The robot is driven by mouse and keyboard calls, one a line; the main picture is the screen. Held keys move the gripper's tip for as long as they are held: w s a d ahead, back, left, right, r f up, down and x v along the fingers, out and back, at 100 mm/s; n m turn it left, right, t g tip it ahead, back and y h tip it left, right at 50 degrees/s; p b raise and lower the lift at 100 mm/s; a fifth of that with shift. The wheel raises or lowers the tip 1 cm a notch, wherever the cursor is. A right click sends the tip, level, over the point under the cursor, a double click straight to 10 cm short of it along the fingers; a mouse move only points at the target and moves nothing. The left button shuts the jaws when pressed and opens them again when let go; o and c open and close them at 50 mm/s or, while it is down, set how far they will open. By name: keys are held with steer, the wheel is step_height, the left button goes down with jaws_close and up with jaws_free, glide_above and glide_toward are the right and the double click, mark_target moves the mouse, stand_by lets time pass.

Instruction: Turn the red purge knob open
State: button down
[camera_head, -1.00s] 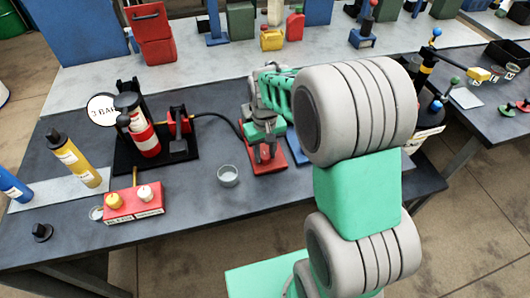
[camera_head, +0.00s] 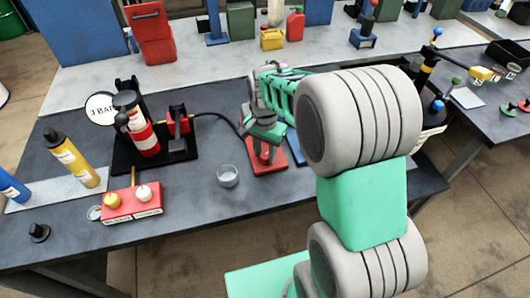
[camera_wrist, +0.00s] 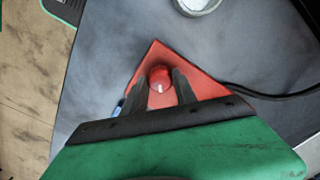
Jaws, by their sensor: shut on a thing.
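The red purge knob (camera_wrist: 160,76) is round with a white mark on its top edge. It stands on a red square base plate (camera_wrist: 153,56), which also shows on the dark bench in the head view (camera_head: 268,169). My gripper (camera_wrist: 160,84) points down, with one dark finger on each side of the knob, shut on it. In the head view my gripper (camera_head: 265,151) is above the red plate and hides most of the knob.
A grey cup (camera_head: 228,176) stands left of the red plate. A black hose (camera_head: 217,117) runs from the black stand (camera_head: 179,148) toward the plate. A red block with yellow and white knobs (camera_head: 133,204) lies further left. A blue piece (camera_head: 295,148) is close right of the plate.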

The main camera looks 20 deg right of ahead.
mark_target(265, 155)
steer(key=m, duration=0.6)
steer(key=shift+r+m, duration=0.1)
steer(key=shift+m, duration=0.2)
stand_by(0.4)
steer(key=c, duration=1)
jaws_free()
steer(key=shift+o, duration=0.2)
steer(key=shift+b, duration=0.3)
step_height(265, 155, up, 8)
steer(key=shift+d+f+b, duration=0.1)
steer(key=shift+b, duration=0.3)
